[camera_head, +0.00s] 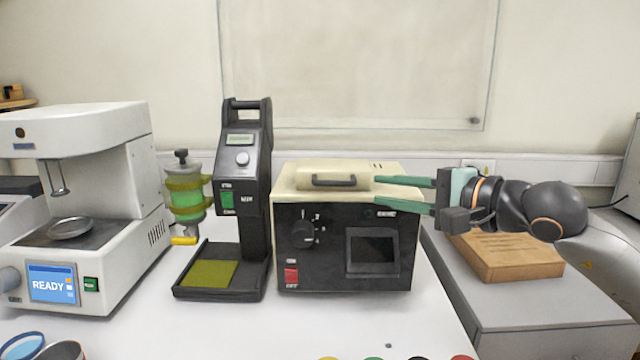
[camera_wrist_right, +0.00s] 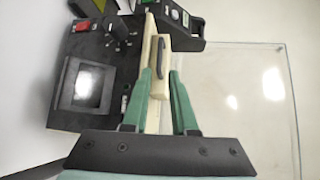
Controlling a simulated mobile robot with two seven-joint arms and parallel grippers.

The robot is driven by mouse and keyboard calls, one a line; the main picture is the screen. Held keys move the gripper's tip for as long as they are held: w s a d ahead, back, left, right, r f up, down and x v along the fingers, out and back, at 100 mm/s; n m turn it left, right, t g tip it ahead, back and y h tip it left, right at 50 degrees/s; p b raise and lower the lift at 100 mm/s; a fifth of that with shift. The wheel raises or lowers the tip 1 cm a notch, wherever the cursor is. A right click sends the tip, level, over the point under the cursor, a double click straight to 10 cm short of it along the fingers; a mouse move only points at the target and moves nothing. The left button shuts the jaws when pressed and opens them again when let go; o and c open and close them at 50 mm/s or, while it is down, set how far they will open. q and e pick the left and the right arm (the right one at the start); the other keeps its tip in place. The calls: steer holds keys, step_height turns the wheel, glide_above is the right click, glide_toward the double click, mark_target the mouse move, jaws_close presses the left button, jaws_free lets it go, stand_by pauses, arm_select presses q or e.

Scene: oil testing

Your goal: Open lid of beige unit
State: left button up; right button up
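The beige unit (camera_head: 345,245) stands on the table with a black front carrying a knob, a dark screen and a red switch. Its raised beige lid (camera_head: 298,178) lies shut on top, with a dark handle (camera_head: 333,181) facing front. The lid handle also shows in the right wrist view (camera_wrist_right: 157,50). My right gripper (camera_head: 376,190) comes in from the right, its green fingers apart and empty, with the tips close to the lid's right end. In the right wrist view the fingertips (camera_wrist_right: 160,76) are near the lid's end; contact cannot be told. My left gripper is not in view.
A black stand (camera_head: 258,210) with a green-yellow vessel (camera_head: 188,195) is close on the left of the unit. A white machine (camera_head: 135,200) stands further left. A wooden block (camera_head: 510,257) lies on a grey surface at right. The white table front is mostly clear.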

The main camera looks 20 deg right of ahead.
mark_target(336, 184)
steer(key=p+x, duration=0.2)
steer(key=x, duration=0.8)
steer(key=shift+w+a+p, duration=0.2)
steer(key=shift+a+p, duration=0.1)
steer(key=shift+p, duration=0.05)
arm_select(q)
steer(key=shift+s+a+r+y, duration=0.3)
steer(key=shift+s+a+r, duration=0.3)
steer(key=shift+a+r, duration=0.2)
arm_select(e)
steer(key=shift+w+a+f, duration=0.15)
steer(key=shift+w+a, duration=0.15)
steer(key=shift+w, duration=0.3)
steer(key=shift+c, duration=0.2)
steer(key=c, duration=0.3)
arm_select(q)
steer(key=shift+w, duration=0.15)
arm_select(e)
jaws_close()
